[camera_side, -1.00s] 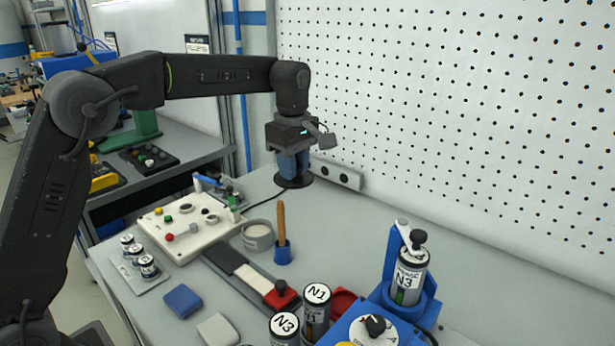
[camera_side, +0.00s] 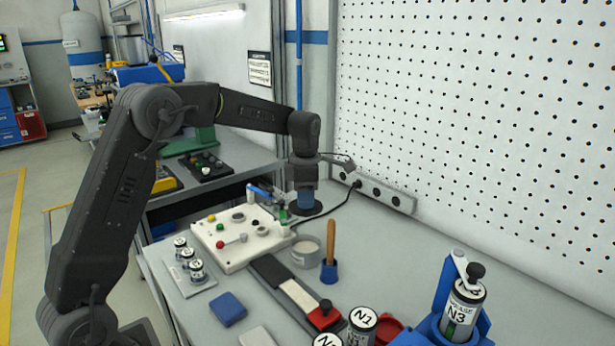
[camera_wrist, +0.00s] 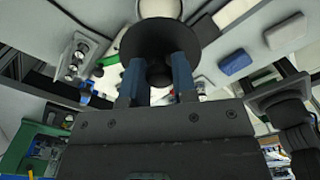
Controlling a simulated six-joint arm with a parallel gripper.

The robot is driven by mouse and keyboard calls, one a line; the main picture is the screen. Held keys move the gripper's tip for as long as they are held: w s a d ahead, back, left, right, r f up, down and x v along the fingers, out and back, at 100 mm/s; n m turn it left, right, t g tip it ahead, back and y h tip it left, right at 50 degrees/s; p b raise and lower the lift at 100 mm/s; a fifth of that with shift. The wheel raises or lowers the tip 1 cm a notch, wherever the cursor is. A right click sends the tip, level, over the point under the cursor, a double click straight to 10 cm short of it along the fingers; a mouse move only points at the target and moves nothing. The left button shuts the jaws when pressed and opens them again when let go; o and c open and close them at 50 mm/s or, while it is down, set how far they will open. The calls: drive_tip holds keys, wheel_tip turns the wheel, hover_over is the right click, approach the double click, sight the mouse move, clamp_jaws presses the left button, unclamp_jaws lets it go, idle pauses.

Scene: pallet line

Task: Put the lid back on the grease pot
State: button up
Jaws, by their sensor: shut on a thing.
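The grease pot (camera_side: 306,252) is a pale grey round tub, open at the top, standing on the bench left of the wooden-handled brush. My gripper (camera_side: 305,200) has blue fingers and is shut on the black disc-shaped lid (camera_side: 298,210). The lid is level, apart from the pot and behind it in the side view. In the wrist view the lid (camera_wrist: 150,38) is between my gripper's fingers (camera_wrist: 157,82), which grip its knob. The lid hides much of what lies beyond; a pale rounded shape at the top edge may be the pot.
A brush with a wooden handle (camera_side: 331,242) stands upright in a blue holder (camera_side: 329,272) close right of the pot. A white control panel (camera_side: 236,243) lies left. A socket strip (camera_side: 384,193) runs along the pegboard. Labelled cans stand at the front right.

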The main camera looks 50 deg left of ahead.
drive_tip(key=shift+f, duration=4.8)
drive_tip(key=shift+f, duration=0.15)
drive_tip(key=o, duration=1)
drive_tip(key=shift+o, duration=0.3)
drive_tip(key=o, duration=0.4)
drive_tip(key=shift+r, duration=3.5)
